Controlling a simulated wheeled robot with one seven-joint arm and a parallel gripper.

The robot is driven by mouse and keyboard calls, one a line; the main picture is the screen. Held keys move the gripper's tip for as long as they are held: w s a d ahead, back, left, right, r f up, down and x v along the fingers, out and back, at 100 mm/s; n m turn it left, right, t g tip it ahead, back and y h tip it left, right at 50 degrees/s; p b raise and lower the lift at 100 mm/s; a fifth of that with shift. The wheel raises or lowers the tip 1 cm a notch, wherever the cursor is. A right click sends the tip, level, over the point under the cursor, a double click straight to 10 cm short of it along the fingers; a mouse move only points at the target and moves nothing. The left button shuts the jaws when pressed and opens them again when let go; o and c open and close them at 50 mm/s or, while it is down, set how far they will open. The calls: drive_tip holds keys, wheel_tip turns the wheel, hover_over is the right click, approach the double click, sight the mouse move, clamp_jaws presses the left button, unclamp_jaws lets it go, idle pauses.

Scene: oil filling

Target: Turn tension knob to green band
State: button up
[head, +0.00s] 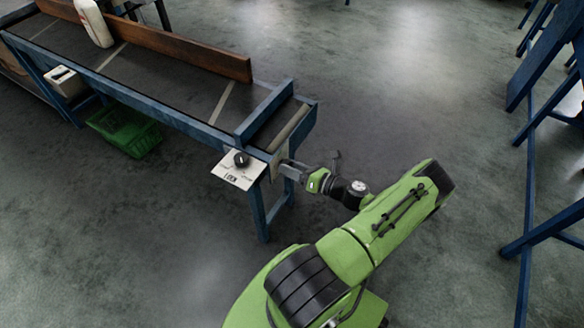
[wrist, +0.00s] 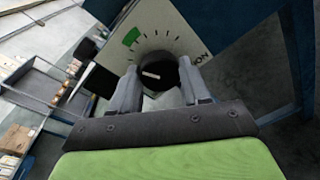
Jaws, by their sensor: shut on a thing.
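The dark round tension knob (wrist: 158,70) shows in the wrist view, with a short white mark on its face. It sits on a pale dial plate (wrist: 178,32) with black tick marks and part of a word ending in "ON". The green band (wrist: 131,37) lies up and left of the knob. My gripper (wrist: 160,78) is shut on the knob, one grey finger on each side. I cannot tell which tick the white mark lines up with. In the head view my gripper (head: 287,170) meets the conveyor's near end, and the knob is hidden there.
The blue-framed conveyor (head: 160,92) carries a brown side board (head: 170,45) and a white bottle (head: 94,22). A green crate (head: 125,130) lies below. Blue frames (head: 548,70) stand right; the floor between is clear.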

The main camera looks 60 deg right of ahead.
drive_tip(key=shift+m+y, duration=0.3)
drive_tip(key=shift+m, duration=1.8)
drive_tip(key=o, duration=1)
drive_tip(key=shift+o, duration=0.2)
drive_tip(key=shift+s, duration=0.1)
drive_tip(key=s+d+r+p, duration=0.1)
drive_tip(key=s+p, duration=0.1)
drive_tip(key=s, duration=1.3)
drive_tip(key=shift+s+d+r, duration=0.25)
drive_tip(key=shift+d, duration=0.15)
